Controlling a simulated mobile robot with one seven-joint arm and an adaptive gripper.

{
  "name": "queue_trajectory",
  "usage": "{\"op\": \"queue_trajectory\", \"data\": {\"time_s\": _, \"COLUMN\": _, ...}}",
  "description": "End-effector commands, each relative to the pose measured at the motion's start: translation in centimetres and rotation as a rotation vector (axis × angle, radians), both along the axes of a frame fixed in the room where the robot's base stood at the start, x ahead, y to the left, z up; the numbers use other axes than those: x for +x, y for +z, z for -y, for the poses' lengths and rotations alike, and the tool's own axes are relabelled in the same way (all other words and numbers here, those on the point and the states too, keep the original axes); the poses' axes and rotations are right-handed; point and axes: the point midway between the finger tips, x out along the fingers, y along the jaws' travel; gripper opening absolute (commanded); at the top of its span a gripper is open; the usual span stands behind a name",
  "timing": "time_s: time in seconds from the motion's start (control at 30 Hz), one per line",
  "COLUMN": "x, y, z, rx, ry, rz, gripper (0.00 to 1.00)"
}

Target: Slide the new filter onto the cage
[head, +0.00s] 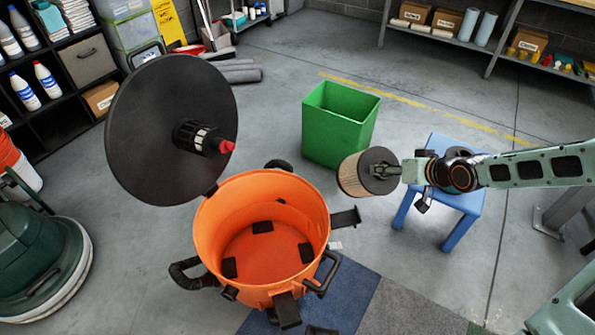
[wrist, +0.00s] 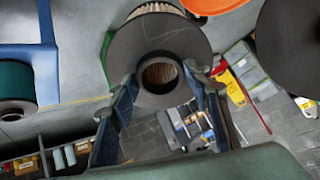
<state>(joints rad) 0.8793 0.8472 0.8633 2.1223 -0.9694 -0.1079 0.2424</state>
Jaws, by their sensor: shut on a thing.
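The new filter (head: 352,176), a pleated tan cylinder with a dark end cap, is in my gripper (head: 386,171), held in the air between the green bin and the blue stool. In the wrist view the filter (wrist: 158,44) shows its dark ring-shaped end with an open hole, and my gripper's fingers (wrist: 160,76) are at either side of that end.
The open orange drum (head: 225,215) stands below the lid, with dark handles and latches around it. A green bin (head: 334,140) stands behind it, and a blue stool (head: 465,201) is under my arm. A green machine (head: 35,265) is at left. Shelves line the walls.

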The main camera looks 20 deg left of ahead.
Motion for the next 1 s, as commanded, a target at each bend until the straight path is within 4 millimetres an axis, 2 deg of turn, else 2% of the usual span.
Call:
{"op": "queue_trajectory", "data": {"time_s": 0.37, "x": -0.9, "y": -1.5, "z": -5.9, "rx": 0.147, "ry": 0.121, "rz": 0.127, "gripper": 0.0}}
{"op": "queue_trajectory", "data": {"time_s": 0.63, "x": -2.7, "y": -1.5, "z": -10.7, "rx": 0.272, "ry": 0.209, "rz": 0.212, "gripper": 0.0}}
{"op": "queue_trajectory", "data": {"time_s": 0.83, "x": -5.2, "y": -0.4, "z": -15.0, "rx": 0.386, "ry": 0.29, "rz": 0.278, "gripper": 0.0}}
{"op": "queue_trajectory", "data": {"time_s": 1.0, "x": -8.2, "y": 1.8, "z": -18.6, "rx": 0.491, "ry": 0.366, "rz": 0.327, "gripper": 0.0}}
